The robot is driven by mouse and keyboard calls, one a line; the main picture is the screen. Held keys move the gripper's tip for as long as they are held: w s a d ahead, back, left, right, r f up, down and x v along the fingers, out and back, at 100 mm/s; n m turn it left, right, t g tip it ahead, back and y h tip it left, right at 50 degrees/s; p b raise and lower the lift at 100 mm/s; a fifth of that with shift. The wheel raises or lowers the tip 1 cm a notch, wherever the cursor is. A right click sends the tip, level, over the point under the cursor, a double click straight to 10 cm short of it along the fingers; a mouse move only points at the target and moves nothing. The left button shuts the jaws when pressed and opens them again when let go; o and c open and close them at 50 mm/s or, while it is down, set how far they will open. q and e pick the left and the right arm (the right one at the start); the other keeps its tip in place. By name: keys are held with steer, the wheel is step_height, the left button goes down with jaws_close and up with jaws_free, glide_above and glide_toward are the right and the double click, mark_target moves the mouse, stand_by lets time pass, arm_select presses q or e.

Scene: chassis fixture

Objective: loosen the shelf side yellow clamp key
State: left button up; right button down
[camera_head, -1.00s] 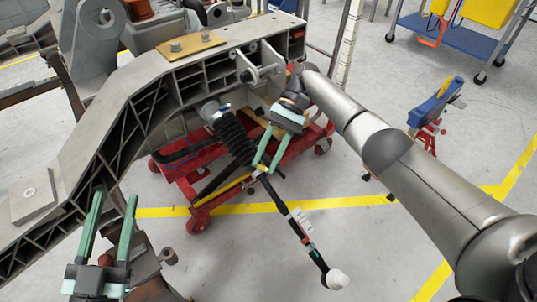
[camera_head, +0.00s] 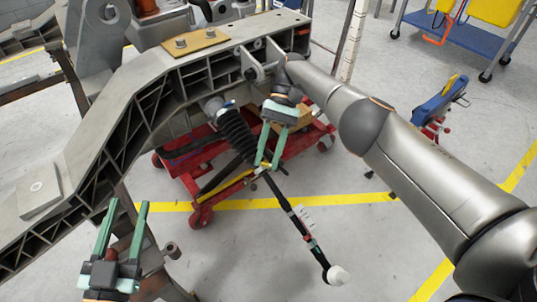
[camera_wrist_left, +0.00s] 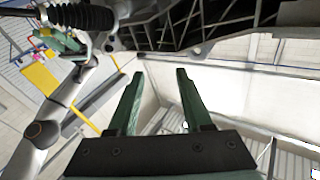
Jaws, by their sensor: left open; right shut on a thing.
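A black rod (camera_head: 293,213) slants down from a ribbed black boot (camera_head: 237,135) under the grey chassis beam to a white ball end (camera_head: 337,276). My right gripper (camera_head: 266,165) reaches down to the rod's upper end, just below the boot. It is shut on a small yellow clamp key there, mostly hidden by the fingertips. My left gripper (camera_head: 126,206) is open and empty at the lower left, beside the beam and well apart from the rod. In the left wrist view its fingers (camera_wrist_left: 158,75) stand apart with nothing between them; the boot (camera_wrist_left: 80,16) shows at top left.
The grey chassis beam (camera_head: 100,150) crosses the left and top. A red cart (camera_head: 205,190) stands beneath it. A blue and red stand (camera_head: 437,100) and a blue trolley (camera_head: 470,48) are at the right. Open floor lies at the lower middle.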

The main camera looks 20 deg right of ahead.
mark_target(269, 165)
steer(key=shift+r, duration=0.1)
arm_select(q)
steer(key=shift+r, duration=0.1)
arm_select(e)
steer(key=c, duration=0.6)
jaws_free()
steer(key=shift+o, duration=0.2)
